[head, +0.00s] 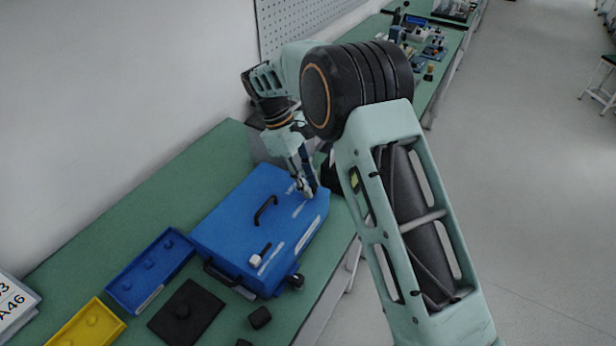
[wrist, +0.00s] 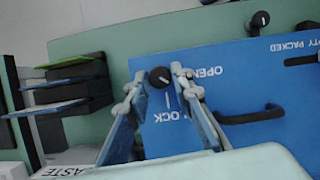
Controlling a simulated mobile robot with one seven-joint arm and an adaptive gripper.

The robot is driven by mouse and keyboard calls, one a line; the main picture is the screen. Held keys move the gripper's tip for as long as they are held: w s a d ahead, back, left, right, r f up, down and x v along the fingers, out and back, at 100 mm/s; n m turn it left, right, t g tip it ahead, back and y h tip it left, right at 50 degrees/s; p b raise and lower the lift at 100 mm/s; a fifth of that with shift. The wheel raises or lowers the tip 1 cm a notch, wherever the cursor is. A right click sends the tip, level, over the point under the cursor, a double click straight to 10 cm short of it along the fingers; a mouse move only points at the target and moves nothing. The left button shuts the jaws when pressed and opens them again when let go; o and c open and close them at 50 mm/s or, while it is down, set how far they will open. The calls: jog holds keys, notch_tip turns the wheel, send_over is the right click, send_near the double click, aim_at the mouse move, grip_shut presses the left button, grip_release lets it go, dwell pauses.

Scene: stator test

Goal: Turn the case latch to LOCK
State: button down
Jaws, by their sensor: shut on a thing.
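The blue case (head: 240,225) lies on the green bench, with a black handle (head: 265,210) on its top. In the wrist view the case top (wrist: 240,85) carries the words OPEN and LOCK, upside down, beside a round black latch knob (wrist: 160,77). My gripper (wrist: 160,76) is shut on this knob, a fingertip on each side. In the head view my gripper (head: 307,190) is down at the far right corner of the case and hides the knob. The way the knob points is too small to tell.
A blue tray (head: 150,268), a yellow tray (head: 88,325) and a black plate (head: 187,310) lie at the near left. A black rack (wrist: 75,95) stands beside the case. The handle (wrist: 250,115) rises near my gripper.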

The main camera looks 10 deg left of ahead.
jog(key=m, duration=0.1)
jog(key=m+g+p, duration=0.1)
jog(key=m, duration=0.1)
jog(key=m+y, duration=0.1)
jog(key=shift+w+d+r+m+g, duration=0.1)
jog(key=shift+w+m+g, duration=0.2)
jog(key=shift+m, duration=0.1)
jog(key=m+g+y+p, duration=0.1)
jog(key=m, duration=0.4)
jog(key=shift+d, duration=0.15)
jog(key=shift+y, duration=0.3)
jog(key=c, duration=1.7)
grip_release()
jog(key=shift+v, duration=5.9)
jog(key=shift+w, duration=0.2)
